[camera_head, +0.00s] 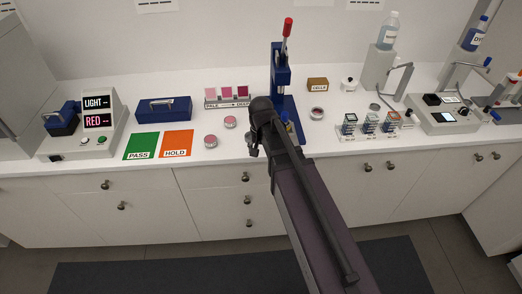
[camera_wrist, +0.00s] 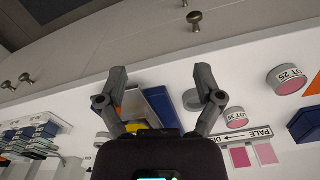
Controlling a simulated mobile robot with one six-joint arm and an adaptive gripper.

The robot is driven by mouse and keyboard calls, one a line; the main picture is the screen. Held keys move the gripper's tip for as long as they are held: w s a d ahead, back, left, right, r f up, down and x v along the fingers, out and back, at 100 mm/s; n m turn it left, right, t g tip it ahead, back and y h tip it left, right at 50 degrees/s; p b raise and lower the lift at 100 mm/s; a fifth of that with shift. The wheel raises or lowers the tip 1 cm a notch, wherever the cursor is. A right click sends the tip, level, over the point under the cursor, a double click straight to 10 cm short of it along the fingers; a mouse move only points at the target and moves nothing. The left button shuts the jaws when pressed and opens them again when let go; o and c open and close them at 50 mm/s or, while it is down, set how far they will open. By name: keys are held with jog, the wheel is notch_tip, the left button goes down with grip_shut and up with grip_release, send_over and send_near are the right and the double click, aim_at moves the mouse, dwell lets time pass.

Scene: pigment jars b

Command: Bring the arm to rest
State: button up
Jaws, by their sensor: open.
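My arm reaches from the bottom of the head view over the counter (camera_head: 70,84). My gripper (camera_head: 252,146) hangs at its end near the counter's front edge, in front of the blue press (camera_head: 280,75) with a red-tipped lever. In the wrist view my gripper (camera_wrist: 161,74) is open, its two fingers wide apart with nothing held between them. Part of the blue press base (camera_wrist: 160,104) shows beyond the fingers. Pink-topped jars (camera_head: 210,141) and (camera_head: 230,122) stand left of my gripper; the wrist view shows a jar marked LOT 25 (camera_wrist: 290,80).
Green PASS (camera_head: 141,146) and orange HOLD (camera_head: 176,144) mats lie left. A shade card stand (camera_head: 227,103) is behind the jars. Another jar (camera_head: 317,113) and a rack of small blocks (camera_head: 370,126) stand right of the press. Drawers front the counter.

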jog(key=s+d+n, duration=0.3)
jog(key=s+d, duration=0.6)
jog(key=d, duration=0.1)
jog(key=shift+d, duration=0.3)
jog(key=shift+s, duration=0.1)
dwell(0.9)
